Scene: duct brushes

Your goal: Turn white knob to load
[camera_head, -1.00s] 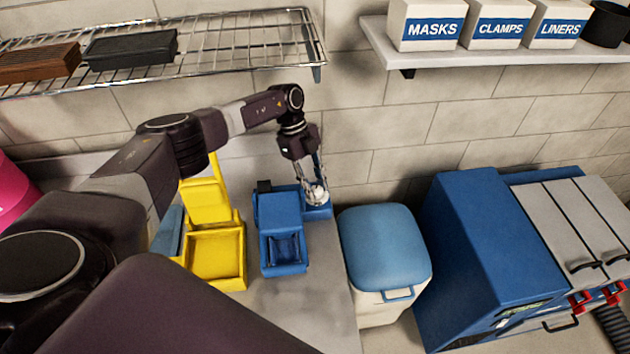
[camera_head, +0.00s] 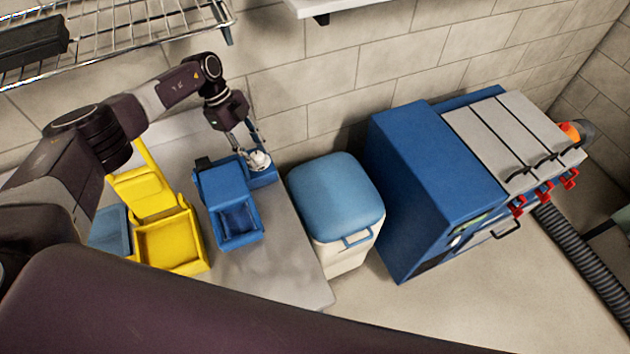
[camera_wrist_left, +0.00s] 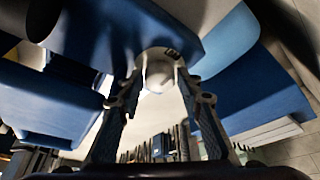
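The white knob (camera_head: 258,160) sits on the blue unit (camera_head: 228,200) on the grey worktop, at its back right side. My left gripper (camera_head: 257,151) reaches down to the knob from above. In the left wrist view, the white knob (camera_wrist_left: 158,75) lies between the two fingertips of my left gripper (camera_wrist_left: 159,84), which appear to press on its two sides. The fingers partly cover the knob in the head view, and any marking for load is too small to read. My right gripper is not in view.
A yellow unit (camera_head: 172,243) stands left of the blue unit. A cooler-like bin (camera_head: 338,195) with a blue lid stands right of the worktop (camera_head: 283,270). Farther right is a large blue machine (camera_head: 425,185) with red clamps and a black hose. A wire shelf (camera_head: 130,32) hangs above.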

